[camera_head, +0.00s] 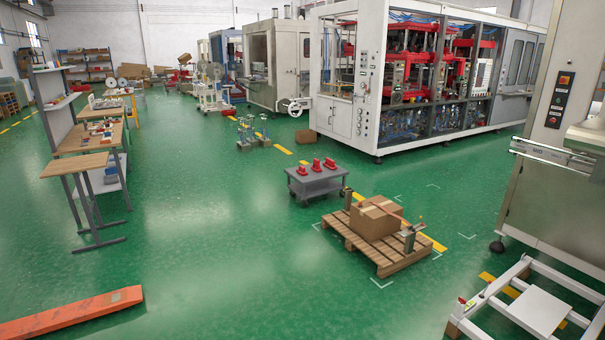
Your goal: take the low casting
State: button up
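I cannot tell which one is the low casting. My gripper is not in view.
A wooden pallet (399,266) with a cardboard box (373,222) stands right of the cart. A white machine frame (490,302) is at lower right. An orange beam (70,315) lies at lower left. A workbench (76,164) stands left. Green floor between is clear.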

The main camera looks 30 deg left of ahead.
aim_at(301, 171)
jog(key=i+j+u, duration=0.3)
jog(key=i+j, duration=0.15)
jog(key=i+j+u, duration=0.25)
jog(key=i, duration=0.45)
jog(key=i+j+u, duration=0.3)
jog(key=i, duration=0.3)
jog(key=i+u, duration=0.3)
jog(key=i, duration=4.85)
jog(key=i+z, duration=0.25)
jog(key=i, duration=0.25)
jog(key=i+j+z, duration=0.3)
jog(key=i, duration=0.15)
jog(key=i+j+z, duration=0.25)
jog(key=i, duration=0.2)
jog(key=i+j+z, duration=0.3)
jog(key=i, duration=0.15)
